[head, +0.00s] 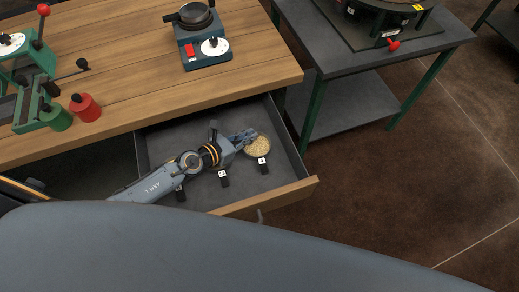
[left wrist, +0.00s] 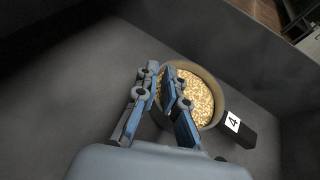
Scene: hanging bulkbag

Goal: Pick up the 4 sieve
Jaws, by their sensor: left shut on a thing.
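The sieve labelled 4 (head: 259,147) is a round beige-rimmed sieve with a pale grainy golden face and a black handle bearing a white "4" tag. It is inside the open drawer (head: 293,190), at its right side. It also shows in the left wrist view (left wrist: 203,99), with its handle towards the lower right. My left gripper (head: 249,135) reaches into the drawer and is shut on the sieve's rim at the side away from the handle. In the left wrist view the fingers (left wrist: 160,72) straddle the rim. My right gripper is not in view.
Other black tagged handles (head: 223,179) lie left of the sieve, partly under my left arm. The drawer walls enclose the gripper. The wooden tabletop (head: 130,75) above holds a blue-grey device (head: 204,50), a green press (head: 38,108) and a red weight (head: 86,108). A dark side table (head: 370,60) stands right.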

